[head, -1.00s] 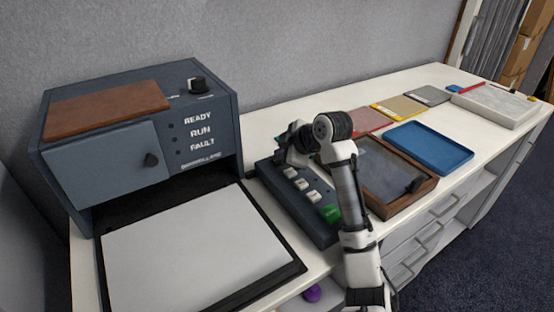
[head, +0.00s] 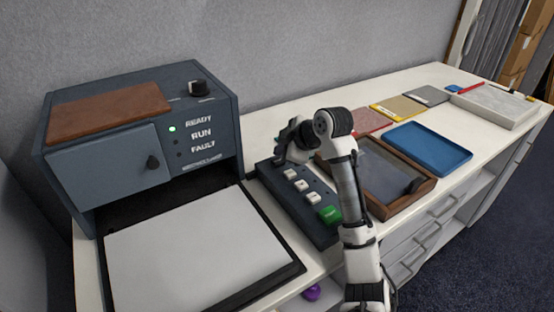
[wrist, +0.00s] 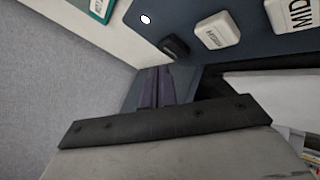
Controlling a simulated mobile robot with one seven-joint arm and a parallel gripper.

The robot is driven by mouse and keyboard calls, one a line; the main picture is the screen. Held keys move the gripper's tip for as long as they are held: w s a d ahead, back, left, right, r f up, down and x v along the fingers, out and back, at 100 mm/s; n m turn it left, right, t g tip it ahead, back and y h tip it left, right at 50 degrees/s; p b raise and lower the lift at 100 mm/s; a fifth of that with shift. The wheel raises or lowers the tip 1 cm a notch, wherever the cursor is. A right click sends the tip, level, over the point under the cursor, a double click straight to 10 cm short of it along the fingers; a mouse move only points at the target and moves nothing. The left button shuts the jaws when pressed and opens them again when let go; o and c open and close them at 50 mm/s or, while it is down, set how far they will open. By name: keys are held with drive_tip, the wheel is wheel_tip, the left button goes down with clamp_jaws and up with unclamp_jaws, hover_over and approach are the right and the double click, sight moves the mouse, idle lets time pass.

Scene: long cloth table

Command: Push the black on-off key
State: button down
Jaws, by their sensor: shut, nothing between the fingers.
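The dark blue key panel (head: 318,228) lies on the table right of the machine, with white keys and a green key (head: 330,215) in a row. In the wrist view the black key (wrist: 175,46) shows at the panel's end, beside a white key (wrist: 217,31) and a small lit white dot (wrist: 146,19). In the head view my gripper (head: 280,161) is over the panel's far end and hides the black key. In the wrist view my gripper (wrist: 154,80) is shut and empty, its tips below the black key in the picture. I cannot tell whether they touch the panel.
The machine (head: 105,165) at left has a green light (head: 172,129) lit beside READY. A white sheet (head: 195,255) lies before it. A brown-framed tray (head: 395,205) stands close right of my arm, with a blue tray (head: 428,148) beyond. A grey wall is behind.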

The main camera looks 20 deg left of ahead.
wheel_tip(320, 180, up, 6)
drive_tip(key=p, duration=0.4)
drive_tip(key=shift+d+f, duration=0.1)
idle(0.4)
